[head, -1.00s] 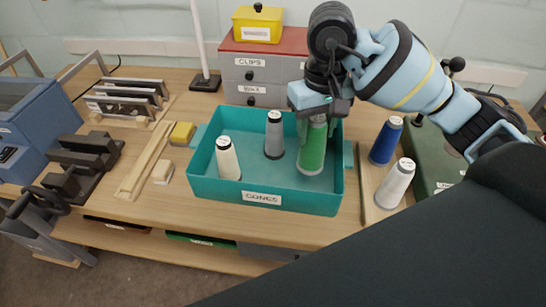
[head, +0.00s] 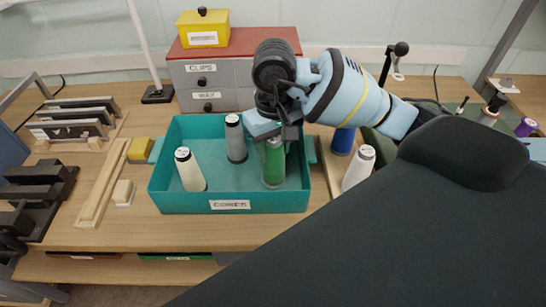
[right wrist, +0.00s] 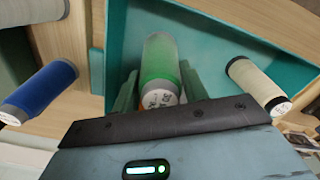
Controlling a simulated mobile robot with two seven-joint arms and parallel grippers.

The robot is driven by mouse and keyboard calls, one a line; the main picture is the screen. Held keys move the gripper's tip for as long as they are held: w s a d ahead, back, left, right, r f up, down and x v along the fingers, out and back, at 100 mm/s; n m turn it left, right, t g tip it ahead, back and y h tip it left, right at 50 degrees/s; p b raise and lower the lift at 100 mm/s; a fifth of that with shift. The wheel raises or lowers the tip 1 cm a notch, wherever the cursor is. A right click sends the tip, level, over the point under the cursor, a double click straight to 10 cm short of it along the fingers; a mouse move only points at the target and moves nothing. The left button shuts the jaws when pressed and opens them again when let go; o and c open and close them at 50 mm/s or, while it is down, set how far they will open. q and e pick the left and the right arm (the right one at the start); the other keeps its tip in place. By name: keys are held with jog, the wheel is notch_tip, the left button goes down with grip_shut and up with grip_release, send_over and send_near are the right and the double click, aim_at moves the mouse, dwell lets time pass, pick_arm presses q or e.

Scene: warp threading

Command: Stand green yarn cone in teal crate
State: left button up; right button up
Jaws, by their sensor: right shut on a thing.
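The green yarn cone (head: 273,165) is upright inside the right part of the teal crate (head: 180,203), its lower end at or very near the crate floor. My right gripper (head: 271,140) comes down from above and is shut on the cone's upper part, hiding its top in the head view. In the right wrist view the green cone (right wrist: 159,58) sits between the two fingers (right wrist: 157,90), its labelled tip toward the camera. My left gripper is not in view.
In the crate, a grey cone (head: 236,140) stands at the back and a cream cone (head: 190,171) at the left. Outside its right wall are a blue cone (head: 343,140) and a white cone (head: 359,168). Drawers (head: 209,76) stand behind.

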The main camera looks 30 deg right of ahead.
aim_at(274, 159)
jog(key=shift+f, duration=1.9)
jog(key=shift+f, duration=0.25)
jog(key=o, duration=0.8)
jog(key=shift+r, duration=0.1)
jog(key=shift+o, duration=0.2)
notch_tip(274, 159, up, 12)
jog(key=shift+r+p, duration=0.2)
jog(key=shift+p, duration=0.2)
jog(key=shift+f, duration=0.1)
